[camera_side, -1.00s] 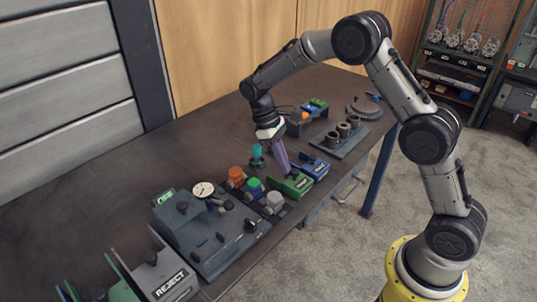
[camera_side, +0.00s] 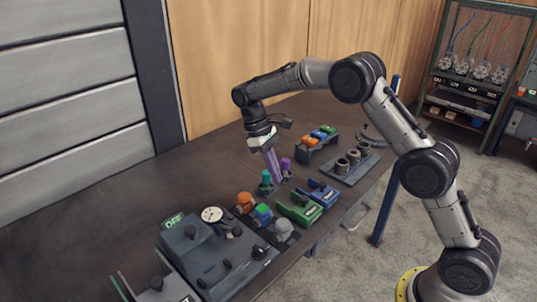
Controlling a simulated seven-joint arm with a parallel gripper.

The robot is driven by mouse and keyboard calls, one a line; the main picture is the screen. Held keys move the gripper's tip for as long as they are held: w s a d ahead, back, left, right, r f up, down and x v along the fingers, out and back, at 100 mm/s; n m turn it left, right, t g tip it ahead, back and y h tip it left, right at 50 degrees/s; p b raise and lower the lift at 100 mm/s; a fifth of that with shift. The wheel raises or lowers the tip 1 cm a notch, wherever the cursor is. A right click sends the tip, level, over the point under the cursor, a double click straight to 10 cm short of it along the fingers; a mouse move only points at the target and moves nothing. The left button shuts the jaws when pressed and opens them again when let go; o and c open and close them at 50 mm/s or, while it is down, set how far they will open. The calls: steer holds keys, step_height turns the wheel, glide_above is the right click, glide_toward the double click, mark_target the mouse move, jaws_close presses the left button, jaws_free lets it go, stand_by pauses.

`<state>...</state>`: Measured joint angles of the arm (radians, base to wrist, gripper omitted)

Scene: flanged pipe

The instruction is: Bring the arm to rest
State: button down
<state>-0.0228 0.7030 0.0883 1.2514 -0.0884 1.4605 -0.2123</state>
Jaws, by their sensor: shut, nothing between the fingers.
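My gripper (camera_side: 279,181) has long purple fingers pointing down and slightly right. They look shut together, with nothing seen between them. The fingertips are over the middle of the dark bench (camera_side: 120,195), just right of a small teal-topped piece (camera_side: 266,177) and left of a short purple piece (camera_side: 285,164). I cannot tell whether the fingertips touch the bench or either piece.
A green block (camera_side: 299,209) and a blue block (camera_side: 323,193) lie in front of the fingers. Orange, green and grey knobs, a dial gauge (camera_side: 212,214) and a grey fixture stand nearer. Behind are a rack (camera_side: 316,151) and a tray of cylinders (camera_side: 352,168). The bench's left side is clear.

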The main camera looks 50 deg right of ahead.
step_height(320, 180, up, 16)
steer(key=s+t, duration=0.2)
steer(key=s+r+t, duration=0.3)
steer(key=s+r, duration=0.5)
steer(key=s, duration=0.5)
steer(key=s+f+m+t, duration=0.2)
steer(key=s+t, duration=0.1)
steer(key=s, duration=0.8)
steer(key=s+f+m+t+y, duration=0.1)
steer(key=s+f, duration=0.3)
steer(key=f, duration=0.4)
steer(key=shift+a+f+t, duration=0.3)
steer(key=shift+a+f, duration=0.1)
steer(key=shift+a, duration=0.05)
steer(key=shift+s, duration=0.1)
